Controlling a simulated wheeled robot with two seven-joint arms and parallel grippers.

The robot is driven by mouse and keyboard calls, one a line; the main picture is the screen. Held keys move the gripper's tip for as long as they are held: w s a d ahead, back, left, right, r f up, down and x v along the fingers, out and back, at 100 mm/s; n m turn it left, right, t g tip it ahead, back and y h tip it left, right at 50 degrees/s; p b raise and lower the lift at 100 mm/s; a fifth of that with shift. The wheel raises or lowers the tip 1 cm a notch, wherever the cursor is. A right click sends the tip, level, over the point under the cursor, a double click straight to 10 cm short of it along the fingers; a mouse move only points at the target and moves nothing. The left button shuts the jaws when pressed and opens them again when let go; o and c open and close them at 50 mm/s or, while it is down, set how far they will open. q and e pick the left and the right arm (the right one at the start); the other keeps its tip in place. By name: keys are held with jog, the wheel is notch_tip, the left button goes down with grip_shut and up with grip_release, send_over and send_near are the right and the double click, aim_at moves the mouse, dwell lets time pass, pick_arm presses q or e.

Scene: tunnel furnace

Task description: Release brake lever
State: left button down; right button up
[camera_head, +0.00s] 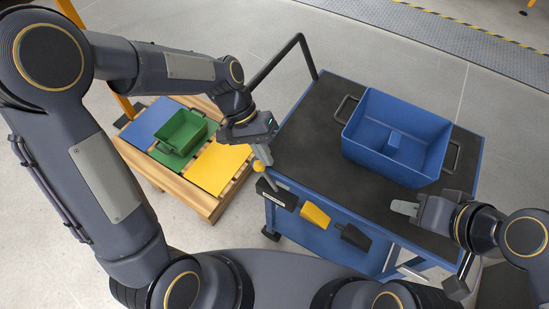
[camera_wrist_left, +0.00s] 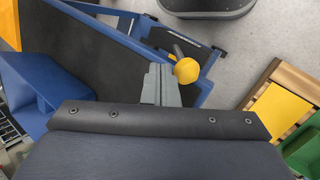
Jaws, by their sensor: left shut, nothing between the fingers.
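The brake lever's yellow ball knob (camera_head: 259,166) is on a short rod above a black labelled housing (camera_head: 277,195) on the near left side of the blue cart (camera_head: 290,165). My left gripper (camera_head: 263,154) is shut and empty, its fingertips right by the knob. In the left wrist view the knob (camera_wrist_left: 187,70) lies just right of the shut fingertips (camera_wrist_left: 160,80); whether they touch I cannot tell. My right gripper (camera_head: 405,208) is over the cart's near right edge; its finger gap is not clear.
A blue bin (camera_head: 398,133) stands on the cart's black top. A black push handle (camera_head: 285,62) rises at the cart's left. Yellow (camera_head: 314,215) and black (camera_head: 354,237) wedge-shaped parts sit on its near side. A wooden pallet (camera_head: 207,203) with a green box (camera_head: 181,131) stands left.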

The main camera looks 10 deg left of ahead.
pick_arm(q)
jog(key=shift+w+a+f, duration=0.2)
jog(key=shift+w+a, duration=0.05)
jog(key=shift+a, duration=0.3)
pick_arm(e)
jog(key=shift+f, duration=0.1)
